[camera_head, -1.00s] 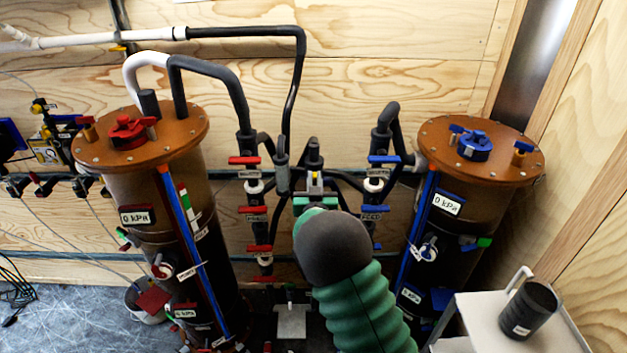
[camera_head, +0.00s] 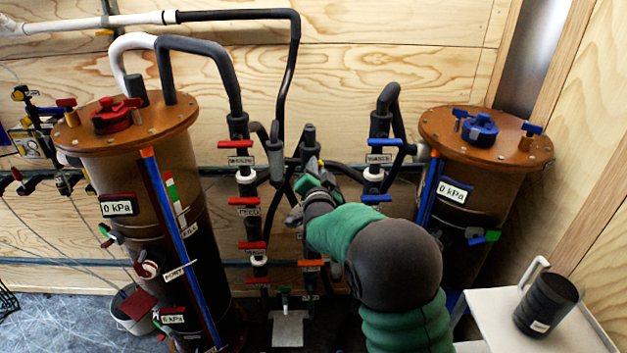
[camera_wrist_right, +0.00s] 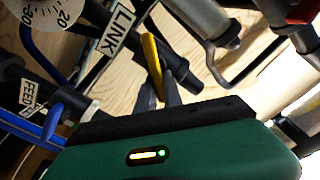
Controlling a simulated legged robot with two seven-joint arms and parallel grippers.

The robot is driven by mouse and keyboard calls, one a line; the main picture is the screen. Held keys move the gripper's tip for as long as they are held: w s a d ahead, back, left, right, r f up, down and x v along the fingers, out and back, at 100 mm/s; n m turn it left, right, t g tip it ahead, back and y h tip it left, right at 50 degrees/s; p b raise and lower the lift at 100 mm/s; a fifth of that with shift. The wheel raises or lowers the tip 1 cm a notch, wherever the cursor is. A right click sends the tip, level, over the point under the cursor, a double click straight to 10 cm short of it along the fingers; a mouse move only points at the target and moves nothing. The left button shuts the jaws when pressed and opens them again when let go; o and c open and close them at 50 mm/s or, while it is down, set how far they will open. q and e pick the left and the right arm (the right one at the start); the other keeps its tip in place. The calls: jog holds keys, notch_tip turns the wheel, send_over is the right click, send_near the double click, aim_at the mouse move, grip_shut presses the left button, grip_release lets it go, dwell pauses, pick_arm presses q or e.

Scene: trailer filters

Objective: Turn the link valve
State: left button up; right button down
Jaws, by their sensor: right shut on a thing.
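The link valve's yellow handle (camera_wrist_right: 153,66) shows in the right wrist view beside a white LINK label (camera_wrist_right: 117,29). My right gripper (camera_wrist_right: 167,88) has its dark fingers closed around the handle's near end. In the head view the green right gripper (camera_head: 312,185) is at the pipes between the two filter columns, its arm coming up from the lower right. The handle is hidden there by the gripper. My left gripper is not in view.
Red valves (camera_head: 243,201) line the pipe left of the gripper, and blue valves (camera_head: 376,198) stand close on its right. The left filter column (camera_head: 180,210) and right filter column (camera_head: 475,235) flank the space. A white cart (camera_head: 500,318) stands at the lower right.

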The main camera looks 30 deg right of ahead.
jog(key=shift+s+d+f+m+b, duration=0.15)
jog(key=shift+f+m+b, duration=0.3)
jog(key=shift+m+b, duration=1.5)
jog(key=shift+s+d+f+m+b, duration=0.15)
jog(key=shift+f+m+b, duration=0.35)
jog(key=shift+m+b, duration=1.45)
jog(key=shift+s+d+f+m+b, duration=0.15)
jog(key=shift+f+m+b, duration=0.65)
jog(key=shift+b, duration=1.9)
jog(key=shift+w+r+m, duration=0.1)
jog(key=shift+r+m, duration=0.2)
jog(key=shift+r, duration=0.1)
jog(key=c, duration=1.6)
grip_release()
jog(key=shift+r, duration=0.1)
jog(key=shift+o, duration=0.6)
jog(key=shift+r, duration=0.1)
